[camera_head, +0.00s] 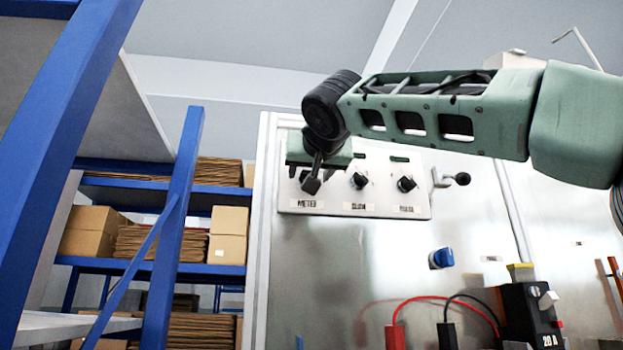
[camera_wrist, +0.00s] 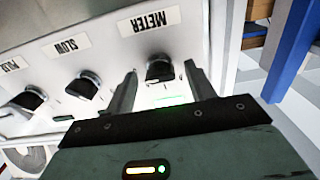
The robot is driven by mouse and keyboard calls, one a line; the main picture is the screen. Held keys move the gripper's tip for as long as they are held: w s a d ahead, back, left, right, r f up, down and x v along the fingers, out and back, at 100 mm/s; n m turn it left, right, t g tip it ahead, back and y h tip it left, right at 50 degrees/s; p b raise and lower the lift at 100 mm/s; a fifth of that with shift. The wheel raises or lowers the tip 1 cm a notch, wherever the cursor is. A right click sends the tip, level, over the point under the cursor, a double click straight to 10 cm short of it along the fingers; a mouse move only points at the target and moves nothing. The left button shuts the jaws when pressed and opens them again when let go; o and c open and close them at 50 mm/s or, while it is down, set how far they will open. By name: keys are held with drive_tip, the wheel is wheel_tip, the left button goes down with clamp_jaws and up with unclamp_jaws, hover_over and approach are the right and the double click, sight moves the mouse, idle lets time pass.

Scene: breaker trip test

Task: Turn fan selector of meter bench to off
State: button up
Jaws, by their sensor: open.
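A pale control panel (camera_head: 390,205) on the meter bench carries a row of black rotary knobs. The left knob is labelled METER, the middle knob (camera_head: 358,181) SLOW, and the right knob's (camera_head: 406,184) label is hard to read. No label reading fan is legible. In the wrist view, which is upside down, my open gripper (camera_wrist: 160,70) has one finger on each side of the METER knob (camera_wrist: 159,68). I cannot tell whether the fingers touch it.
A small black-ended lever (camera_head: 461,179) sticks out right of the panel. A blue knob (camera_head: 441,258) is lower on the bench face. Red and black leads run near a black breaker (camera_head: 530,312). Blue shelving (camera_head: 184,200) with cardboard boxes stands at the left.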

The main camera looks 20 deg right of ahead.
drive_tip(key=shift+w, duration=0.3)
drive_tip(key=c, duration=1)
